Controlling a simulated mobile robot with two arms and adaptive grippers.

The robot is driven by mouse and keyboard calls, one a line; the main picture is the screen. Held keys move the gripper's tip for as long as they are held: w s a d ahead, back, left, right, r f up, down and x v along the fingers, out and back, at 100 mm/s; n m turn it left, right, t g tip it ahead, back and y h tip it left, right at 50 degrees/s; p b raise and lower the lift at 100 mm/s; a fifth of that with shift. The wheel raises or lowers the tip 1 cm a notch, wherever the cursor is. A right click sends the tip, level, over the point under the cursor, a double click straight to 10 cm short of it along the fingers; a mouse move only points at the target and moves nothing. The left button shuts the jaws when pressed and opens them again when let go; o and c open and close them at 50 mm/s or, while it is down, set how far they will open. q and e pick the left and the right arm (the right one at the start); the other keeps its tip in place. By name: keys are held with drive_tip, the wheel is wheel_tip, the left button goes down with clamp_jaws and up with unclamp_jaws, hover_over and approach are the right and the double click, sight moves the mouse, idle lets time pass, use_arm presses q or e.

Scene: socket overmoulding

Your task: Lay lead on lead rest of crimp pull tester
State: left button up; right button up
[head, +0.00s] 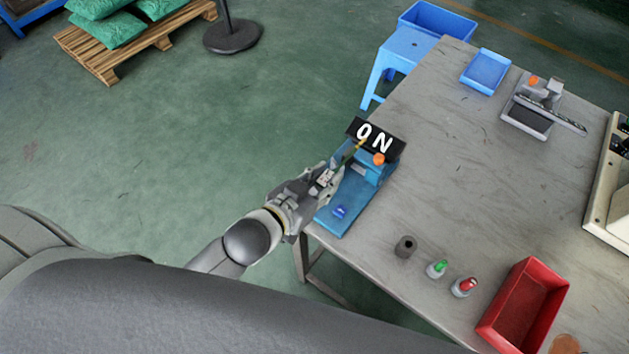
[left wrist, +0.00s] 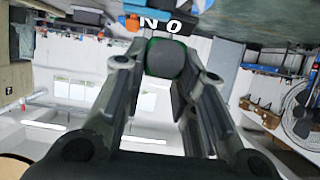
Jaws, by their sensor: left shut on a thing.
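The crimp pull tester (head: 352,203) is a blue device at the table's left edge, with a black "ON" sign (head: 397,149), an orange button and a small blue part near its front. My left gripper (head: 328,177) is over the tester's left side, shut on the lead. A thin yellow-green piece of the lead (head: 358,147) sticks out toward the sign. In the left wrist view a dark grey, green-edged end of the lead (left wrist: 165,58) sits between the fingers. The gripper hides the lead rest, so I cannot tell whether the lead touches it. My right gripper is out of view.
On the grey table (head: 440,180) stand a dark cylinder (head: 405,247), a green-topped bottle (head: 437,268), a red-topped bottle (head: 464,287), a red bin (head: 523,306), a blue tray (head: 485,71) and a grey device (head: 530,115). The table's middle is clear.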

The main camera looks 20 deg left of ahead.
use_arm(q)
hover_over(315, 194)
drive_tip(key=f, duration=0.4)
drive_tip(key=shift+s+d, duration=0.35)
drive_tip(key=shift+w+a+f, duration=0.2)
drive_tip(key=shift+w+f, duration=0.05)
drive_tip(key=shift+f, duration=0.2)
drive_tip(key=shift+w+a+f+p, duration=0.1)
drive_tip(key=shift+f+p, duration=0.1)
drive_tip(key=shift+f, duration=0.45)
drive_tip(key=shift+w+a+f+p, duration=0.1)
drive_tip(key=shift+f+p, duration=0.05)
drive_tip(key=shift+f, duration=1.05)
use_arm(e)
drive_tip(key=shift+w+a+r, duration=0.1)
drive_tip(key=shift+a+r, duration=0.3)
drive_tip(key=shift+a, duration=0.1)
use_arm(q)
drive_tip(key=shift+f, duration=0.1)
drive_tip(key=o, duration=1)
